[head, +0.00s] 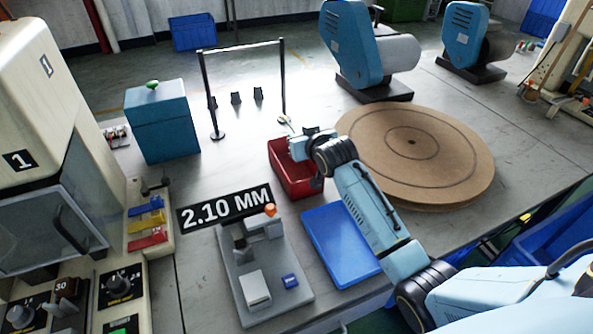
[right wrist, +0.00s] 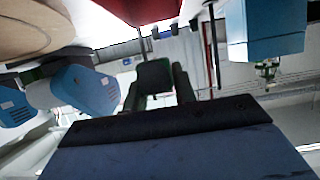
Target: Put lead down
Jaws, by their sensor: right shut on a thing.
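My right gripper (head: 290,127) reaches over the red bin (head: 290,168) towards the right foot of the black rack (head: 240,46). In the right wrist view its two dark fingers (right wrist: 157,80) are shut on a small dark piece (right wrist: 155,76). I take this to be part of the lead. The rest of the lead cannot be made out. In that picture, which is upside down, the red bin (right wrist: 142,10) is at the top, close to the fingers. My left gripper is not in view.
A blue tray (head: 340,245) and a grey fixture (head: 265,290) stand in front of the bin. A wooden disc (head: 410,150) lies to its right. A teal box (head: 162,122) stands at the left. Small black pieces (head: 236,98) sit near the rack. The table behind the rack is clear.

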